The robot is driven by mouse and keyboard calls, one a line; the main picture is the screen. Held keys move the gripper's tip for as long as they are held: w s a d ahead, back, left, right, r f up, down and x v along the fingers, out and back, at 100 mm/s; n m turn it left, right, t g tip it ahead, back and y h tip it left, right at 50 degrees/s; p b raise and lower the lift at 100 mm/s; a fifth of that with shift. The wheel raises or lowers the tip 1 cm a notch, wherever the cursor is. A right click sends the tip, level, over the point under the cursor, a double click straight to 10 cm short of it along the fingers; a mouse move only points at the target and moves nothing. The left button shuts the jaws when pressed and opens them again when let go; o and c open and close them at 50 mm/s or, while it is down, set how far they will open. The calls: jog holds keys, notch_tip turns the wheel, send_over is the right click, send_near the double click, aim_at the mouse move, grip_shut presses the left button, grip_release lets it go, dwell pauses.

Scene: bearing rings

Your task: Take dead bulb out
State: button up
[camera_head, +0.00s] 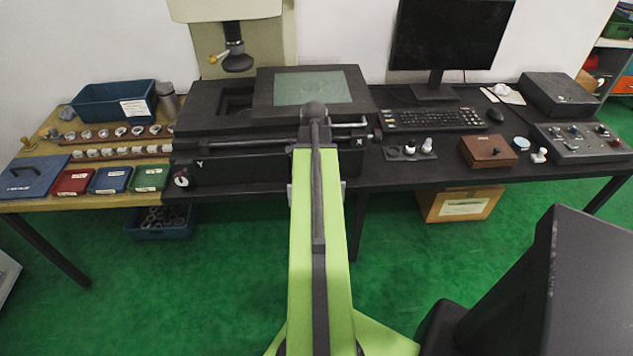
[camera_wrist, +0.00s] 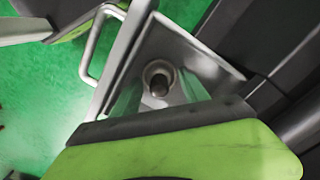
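In the wrist view a small bulb (camera_wrist: 158,87) stands in a round socket (camera_wrist: 150,67) inside an open metal housing (camera_wrist: 169,42). Whether the bulb is dead does not show. My gripper (camera_wrist: 161,92) appears open, with one pale, green-tinted finger on either side of the bulb. I cannot tell whether either finger touches it. In the head view my green arm reaches to the front of the dark measuring machine (camera_head: 207,105), and my gripper and the bulb are hidden there.
A metal loop handle (camera_wrist: 86,65) stands out beside the housing. In the head view a small dark tray (camera_head: 400,156) with small parts lies right of the machine, near a brown box (camera_head: 487,151). Rows of bearing rings and coloured bins (camera_head: 150,178) are at left.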

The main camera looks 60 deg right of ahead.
grip_shut()
jog(key=shift+r+p, duration=0.55)
jog(key=r+p, duration=0.4)
jog(key=shift+s+r, duration=0.15)
jog(key=shift+s, duration=0.05)
jog(key=s+d+r+p, duration=0.4)
jog(key=s+r+p, duration=0.1)
jog(key=s, duration=0.5)
jog(key=shift+s+r+p, duration=0.3)
jog(key=shift+s+p, duration=0.05)
jog(key=shift+p, duration=0.1)
